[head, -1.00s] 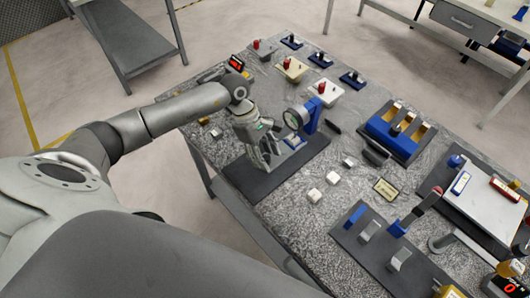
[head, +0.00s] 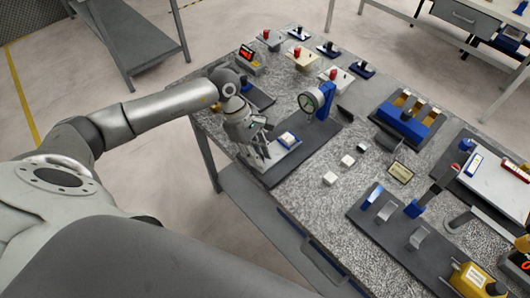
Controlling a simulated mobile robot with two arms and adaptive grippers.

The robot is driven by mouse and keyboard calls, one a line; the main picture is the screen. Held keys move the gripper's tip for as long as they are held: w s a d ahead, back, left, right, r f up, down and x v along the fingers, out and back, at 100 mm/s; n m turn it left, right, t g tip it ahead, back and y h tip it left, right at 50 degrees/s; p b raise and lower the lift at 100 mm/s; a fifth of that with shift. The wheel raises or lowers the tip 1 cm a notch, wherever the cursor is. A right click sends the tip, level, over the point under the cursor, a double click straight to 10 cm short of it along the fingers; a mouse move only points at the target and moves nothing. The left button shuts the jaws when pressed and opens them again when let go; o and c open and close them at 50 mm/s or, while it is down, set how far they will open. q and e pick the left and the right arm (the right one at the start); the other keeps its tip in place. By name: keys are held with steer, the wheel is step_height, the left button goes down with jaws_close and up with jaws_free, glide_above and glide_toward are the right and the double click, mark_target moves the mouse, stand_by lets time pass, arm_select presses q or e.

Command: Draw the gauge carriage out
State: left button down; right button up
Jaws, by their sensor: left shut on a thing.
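The gauge stand is a blue post with a round dial gauge (head: 311,100), standing on a dark base plate (head: 318,135). The gauge carriage (head: 282,150) is a light grey slide on that plate with a blue-edged block (head: 287,139) on top. It sits toward the near left end of the plate, clear of the dial. My left gripper (head: 257,162) points down at the carriage's left end and is shut on it; the fingers hide the gripped part. My right gripper is not in view.
Small white blocks (head: 347,160) lie right of the base plate. A blue rack (head: 402,122) and a dark fixture plate (head: 385,228) stand farther right. A red-display box (head: 247,56) and red-knobbed blocks (head: 299,54) are at the back. The table's near edge runs close to the base plate.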

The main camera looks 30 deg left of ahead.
arm_select(q)
steer(key=s, duration=0.1)
steer(key=s+a, duration=0.1)
steer(key=s, duration=0.2)
steer(key=shift+s+a+r, duration=0.1)
steer(key=shift+a, duration=0.25)
steer(key=shift+b, duration=0.3)
steer(key=shift+d, duration=0.1)
steer(key=shift+s, duration=0.15)
steer(key=c, duration=1.3)
jaws_free()
steer(key=shift+o, duration=0.2)
steer(key=v, duration=1.2)
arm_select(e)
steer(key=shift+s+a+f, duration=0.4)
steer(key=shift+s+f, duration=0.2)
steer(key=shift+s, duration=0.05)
arm_select(q)
steer(key=shift+s, duration=0.1)
